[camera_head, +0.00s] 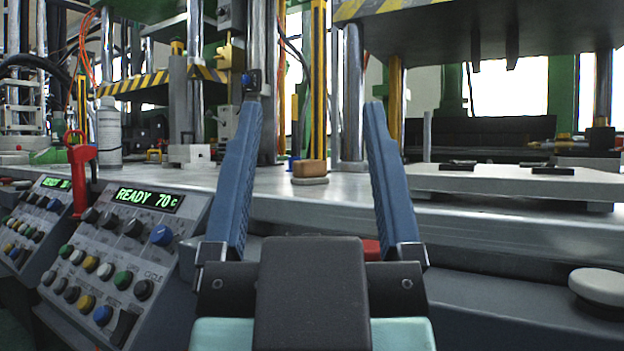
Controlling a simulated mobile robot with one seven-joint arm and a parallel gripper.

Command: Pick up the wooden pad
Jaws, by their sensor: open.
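A small brown wooden pad (310,168) rests on a low grey round base on the metal worktop (270,184), near the middle of the view. My gripper (314,106) is open and empty in the foreground. Its two blue fingers stand wide apart and the pad shows between them, farther back. The fingers are apart from the pad.
A control panel (122,250) reading "READY 70 C" stands at the left, with a red handle (82,175) beside it. Upright press columns (352,92) stand behind the pad. A flat metal plate (510,182) lies at the right, under an overhanging press block (490,35).

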